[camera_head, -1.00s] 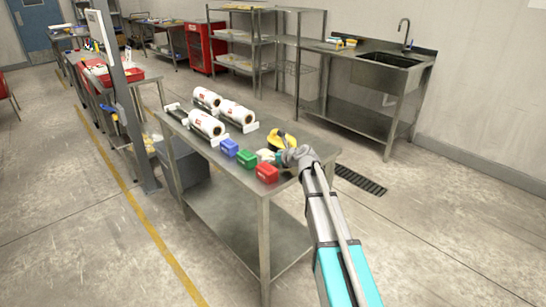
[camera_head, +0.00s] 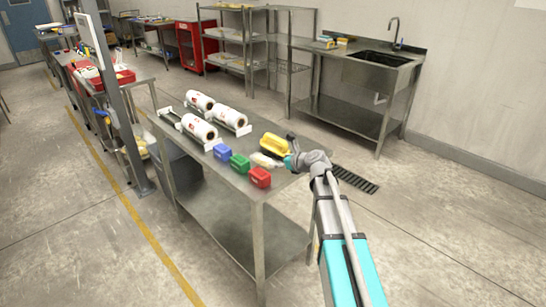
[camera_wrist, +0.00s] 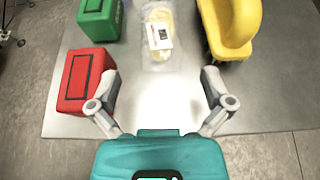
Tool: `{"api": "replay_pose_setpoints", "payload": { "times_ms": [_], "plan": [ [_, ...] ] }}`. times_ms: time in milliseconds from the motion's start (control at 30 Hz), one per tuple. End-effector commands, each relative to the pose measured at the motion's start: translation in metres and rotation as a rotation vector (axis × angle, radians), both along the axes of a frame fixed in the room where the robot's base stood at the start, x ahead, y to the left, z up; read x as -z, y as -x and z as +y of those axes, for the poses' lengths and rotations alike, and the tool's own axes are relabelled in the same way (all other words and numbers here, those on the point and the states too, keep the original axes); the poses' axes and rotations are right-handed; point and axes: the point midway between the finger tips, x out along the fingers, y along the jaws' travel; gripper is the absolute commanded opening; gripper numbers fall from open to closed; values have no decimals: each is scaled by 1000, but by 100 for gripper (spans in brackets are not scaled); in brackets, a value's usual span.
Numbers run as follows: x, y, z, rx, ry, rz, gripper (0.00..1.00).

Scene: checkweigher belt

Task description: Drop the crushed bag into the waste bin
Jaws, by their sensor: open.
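The crushed bag (camera_head: 265,160) lies flat on the steel table. In the wrist view it is a clear bag (camera_wrist: 158,35) with pale yellow contents and a white label with red print. My gripper (camera_wrist: 159,80) is open and empty, with bare tabletop between its fingers. The bag lies beyond the fingertips, apart from them. In the head view my gripper (camera_head: 291,162) is at the table's right side, just right of the bag. A dark grey bin-like box (camera_head: 180,165) stands behind the table's left end; I cannot tell if it is the waste bin.
A yellow object (camera_wrist: 232,28) lies close right of the bag. The red box (camera_wrist: 87,80) and green box (camera_wrist: 100,18) stand left of it, with a blue box (camera_head: 222,152) further along. White film rolls (camera_head: 199,131) occupy the table's far end.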

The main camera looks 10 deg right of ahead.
Motion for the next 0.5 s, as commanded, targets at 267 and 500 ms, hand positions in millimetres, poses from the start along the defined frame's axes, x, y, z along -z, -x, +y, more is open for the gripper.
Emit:
{"api": "replay_pose_setpoints", "payload": {
  "times_ms": [267, 500],
  "plan": [
    [-12, 20, -14, 0, 1, 0, 100],
    [-12, 22, -16, 0, 1, 0, 100]
  ]
}}
